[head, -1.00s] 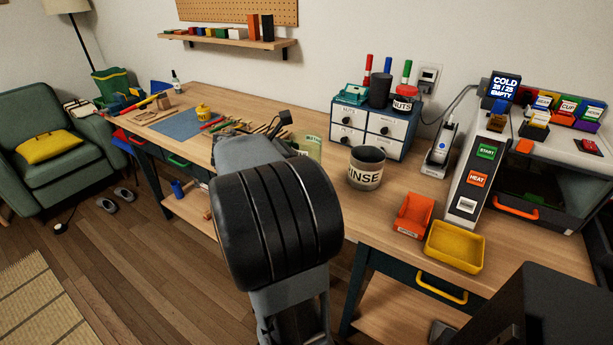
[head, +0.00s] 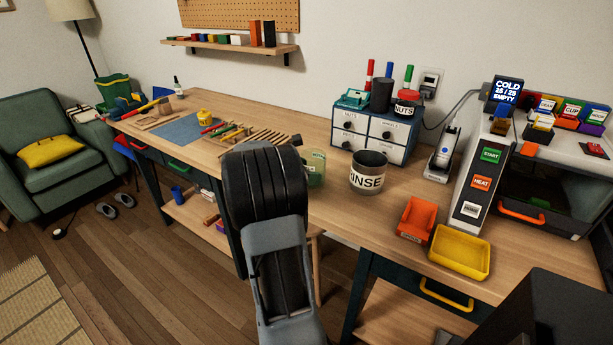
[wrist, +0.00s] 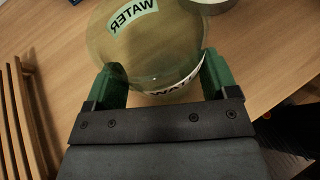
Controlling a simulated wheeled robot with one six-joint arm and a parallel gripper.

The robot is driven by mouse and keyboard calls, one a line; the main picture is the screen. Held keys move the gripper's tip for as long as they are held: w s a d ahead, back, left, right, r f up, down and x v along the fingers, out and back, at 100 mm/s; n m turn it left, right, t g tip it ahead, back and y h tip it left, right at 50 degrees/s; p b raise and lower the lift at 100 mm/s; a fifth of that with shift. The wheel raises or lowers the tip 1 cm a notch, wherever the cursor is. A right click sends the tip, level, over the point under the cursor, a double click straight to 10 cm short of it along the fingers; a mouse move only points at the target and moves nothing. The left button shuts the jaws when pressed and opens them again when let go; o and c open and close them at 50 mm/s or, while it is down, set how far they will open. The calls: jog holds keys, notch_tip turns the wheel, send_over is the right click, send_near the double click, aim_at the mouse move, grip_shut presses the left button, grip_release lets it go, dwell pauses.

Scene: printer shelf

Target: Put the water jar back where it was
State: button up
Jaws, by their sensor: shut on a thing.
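The water jar (wrist: 145,50) is a see-through olive-green jar with a white WATER label. In the wrist view it stands between the two green fingers of my gripper (wrist: 163,68), which is shut on it. In the head view only part of the water jar (head: 317,168) shows, just right of my dark arm, left of the rinse jar (head: 367,182). My arm hides the fingers there. I cannot tell whether the jar's base touches the table.
A slatted wooden rack (wrist: 22,125) is close on the left in the wrist view. The drawer cabinet (head: 372,134) stands behind the rinse jar. An orange bin (head: 415,218) and a yellow tray (head: 459,251) lie to the right. Bare tabletop (head: 340,212) shows in front of the jars.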

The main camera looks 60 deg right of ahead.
jog(key=shift+f, duration=0.55)
jog(key=shift+f, duration=0.2)
jog(key=o, duration=1.1)
jog(key=shift+r, duration=0.1)
